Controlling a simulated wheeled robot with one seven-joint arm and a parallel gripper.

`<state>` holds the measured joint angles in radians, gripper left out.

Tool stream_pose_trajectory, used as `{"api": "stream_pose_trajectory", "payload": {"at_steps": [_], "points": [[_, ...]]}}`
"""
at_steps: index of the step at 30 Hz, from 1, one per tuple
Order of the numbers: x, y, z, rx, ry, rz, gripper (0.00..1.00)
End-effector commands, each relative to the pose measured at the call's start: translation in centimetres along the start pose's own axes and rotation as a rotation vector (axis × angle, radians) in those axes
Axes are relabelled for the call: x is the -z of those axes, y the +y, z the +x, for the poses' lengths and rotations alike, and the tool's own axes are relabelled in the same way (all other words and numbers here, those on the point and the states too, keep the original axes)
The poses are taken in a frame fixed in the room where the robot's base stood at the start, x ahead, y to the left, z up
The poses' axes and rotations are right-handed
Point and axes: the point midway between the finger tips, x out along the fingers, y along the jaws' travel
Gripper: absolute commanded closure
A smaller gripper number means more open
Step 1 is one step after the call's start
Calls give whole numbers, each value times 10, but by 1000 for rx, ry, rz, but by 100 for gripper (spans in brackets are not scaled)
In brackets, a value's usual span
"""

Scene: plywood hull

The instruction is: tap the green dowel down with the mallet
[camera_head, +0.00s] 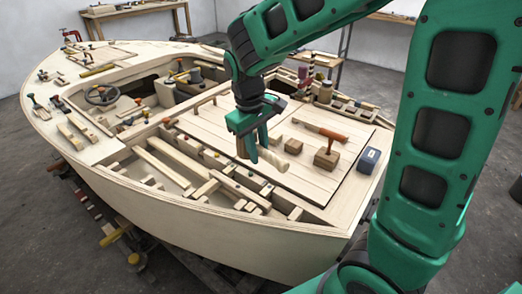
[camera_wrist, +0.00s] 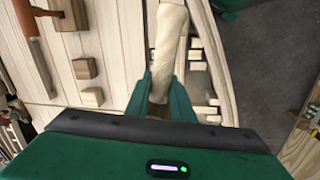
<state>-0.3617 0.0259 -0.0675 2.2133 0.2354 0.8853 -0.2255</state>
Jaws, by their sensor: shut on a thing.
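My gripper (camera_head: 252,155) is over the boat's deck, near the inner edge of the flat panel. Its fingers are shut on a pale wooden piece (camera_head: 272,160), which looks like the mallet. A row of small coloured pegs lines the slotted side of the hull.
Slats and ribs (camera_head: 178,152) fill the open hull to the left.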

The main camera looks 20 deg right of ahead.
Motion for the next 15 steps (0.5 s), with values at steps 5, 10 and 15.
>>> {"api": "stream_pose_trajectory", "payload": {"at_steps": [5, 10, 15], "points": [[5, -1, 2, 8, -56, 218, 100], [7, -3, 3, 7, -96, 371, 100], [8, -4, 6, 5, -111, 428, 100]]}}
